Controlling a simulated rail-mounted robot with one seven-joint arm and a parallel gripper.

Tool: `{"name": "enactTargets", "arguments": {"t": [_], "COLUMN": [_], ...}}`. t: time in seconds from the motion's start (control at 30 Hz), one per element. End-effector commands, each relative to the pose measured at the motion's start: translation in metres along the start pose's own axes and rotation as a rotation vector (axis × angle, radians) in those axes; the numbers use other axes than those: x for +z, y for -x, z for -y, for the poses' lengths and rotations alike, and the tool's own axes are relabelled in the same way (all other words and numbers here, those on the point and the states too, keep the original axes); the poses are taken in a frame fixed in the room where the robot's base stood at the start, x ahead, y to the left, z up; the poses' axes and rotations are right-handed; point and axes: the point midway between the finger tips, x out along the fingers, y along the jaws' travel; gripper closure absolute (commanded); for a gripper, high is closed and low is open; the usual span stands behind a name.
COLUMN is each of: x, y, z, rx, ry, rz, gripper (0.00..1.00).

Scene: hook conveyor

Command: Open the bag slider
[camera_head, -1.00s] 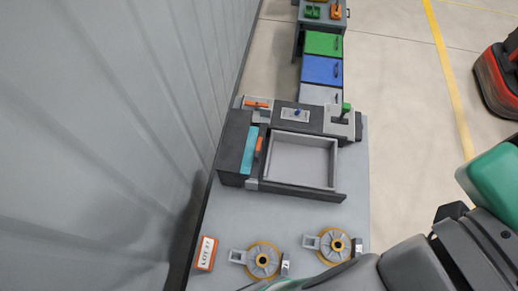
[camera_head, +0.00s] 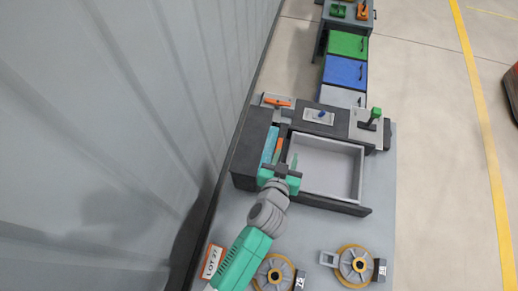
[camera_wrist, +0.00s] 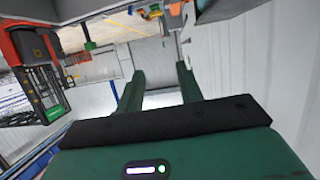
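A dark machine (camera_head: 250,150) stands on the grey bench, with a teal panel (camera_head: 268,146) set in its left part. Contact with the handle cannot be made out, and the gripper hides the panel's near end.
An empty grey tray (camera_head: 326,167) lies right of my gripper. A green-knobbed lever (camera_head: 375,114) and a blue knob (camera_head: 320,115) are behind it. Two round reels (camera_head: 354,265) and a labelled orange box (camera_head: 213,261) lie at the front. A grey wall (camera_head: 120,120) rises close on the left.

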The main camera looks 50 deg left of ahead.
Motion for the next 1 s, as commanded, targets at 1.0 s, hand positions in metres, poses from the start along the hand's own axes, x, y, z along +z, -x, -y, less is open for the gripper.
{"name": "enactTargets", "arguments": {"t": [1.0], "x": [0.058], "y": [-0.077], "z": [0.026], "rx": [-0.035], "ry": [-0.008], "rz": [0.061], "gripper": [0.64]}}
